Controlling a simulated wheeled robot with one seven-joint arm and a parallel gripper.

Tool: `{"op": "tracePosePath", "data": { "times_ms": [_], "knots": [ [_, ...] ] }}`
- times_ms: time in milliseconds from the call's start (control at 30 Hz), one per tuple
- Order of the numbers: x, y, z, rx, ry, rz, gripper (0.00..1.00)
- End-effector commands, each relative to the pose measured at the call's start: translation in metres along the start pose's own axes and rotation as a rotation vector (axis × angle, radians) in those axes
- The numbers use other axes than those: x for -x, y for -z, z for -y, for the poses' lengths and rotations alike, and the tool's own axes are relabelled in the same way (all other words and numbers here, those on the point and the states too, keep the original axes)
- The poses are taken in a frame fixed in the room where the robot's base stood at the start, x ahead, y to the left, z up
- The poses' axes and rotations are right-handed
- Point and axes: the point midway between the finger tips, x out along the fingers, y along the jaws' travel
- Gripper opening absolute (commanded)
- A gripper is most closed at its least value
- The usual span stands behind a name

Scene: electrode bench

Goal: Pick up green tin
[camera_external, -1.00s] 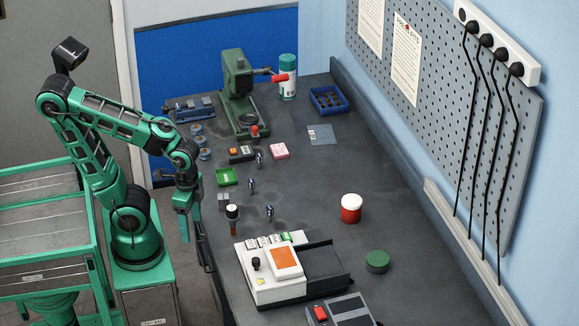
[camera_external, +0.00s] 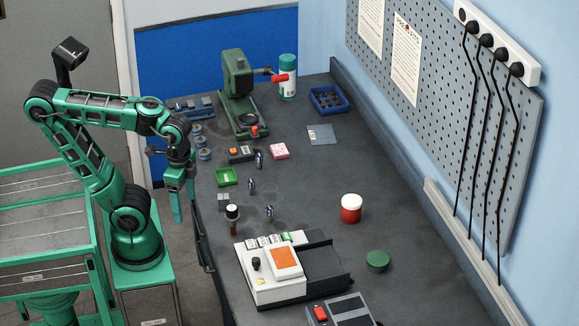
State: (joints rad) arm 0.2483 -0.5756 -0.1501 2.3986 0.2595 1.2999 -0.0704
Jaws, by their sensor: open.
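The green tin (camera_external: 377,261) is a low, round, flat-topped tin. It stands on the grey bench toward the front right, to the right of the white device, with nothing on top of it. My gripper (camera_external: 184,205) points downward off the left edge of the bench, well to the left of the tin and apart from it. It is open and empty.
A white device with an orange pad (camera_external: 284,262) stands between my gripper and the tin. A white-lidded red jar (camera_external: 351,208) is behind the tin. A small green tray (camera_external: 227,176) and several metal pieces lie near the left edge. The right-hand bench strip is clear.

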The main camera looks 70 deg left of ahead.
Motion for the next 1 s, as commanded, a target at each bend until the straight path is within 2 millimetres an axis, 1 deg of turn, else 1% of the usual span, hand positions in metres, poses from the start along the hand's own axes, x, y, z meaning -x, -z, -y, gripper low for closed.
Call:
{"op": "tracePosePath", "data": {
  "times_ms": [33, 133, 200, 367, 567, 667, 767, 800, 867, 900, 967, 1000],
  "knots": [
    [0.013, 0.001, 0.0, -0.003, 0.0, -0.005, 0.75],
    [0.035, 0.002, 0.001, -0.004, 0.0, -0.004, 0.75],
    [0.032, 0.015, 0.001, -0.027, -0.007, -0.006, 0.75],
    [0.034, 0.044, 0.001, -0.084, -0.021, -0.031, 0.75],
    [0.035, 0.089, 0.002, -0.169, -0.05, -0.07, 0.75],
    [0.035, 0.119, 0.004, -0.225, -0.073, -0.099, 0.75],
    [0.034, 0.159, 0.006, -0.298, -0.107, -0.141, 0.75],
    [0.033, 0.176, 0.008, -0.329, -0.124, -0.163, 0.75],
    [0.031, 0.202, 0.01, -0.376, -0.15, -0.198, 0.75],
    [0.029, 0.219, 0.012, -0.404, -0.168, -0.222, 0.75],
    [0.028, 0.244, 0.015, -0.448, -0.195, -0.264, 0.75],
    [0.026, 0.26, 0.018, -0.475, -0.214, -0.292, 0.75]
  ]
}}
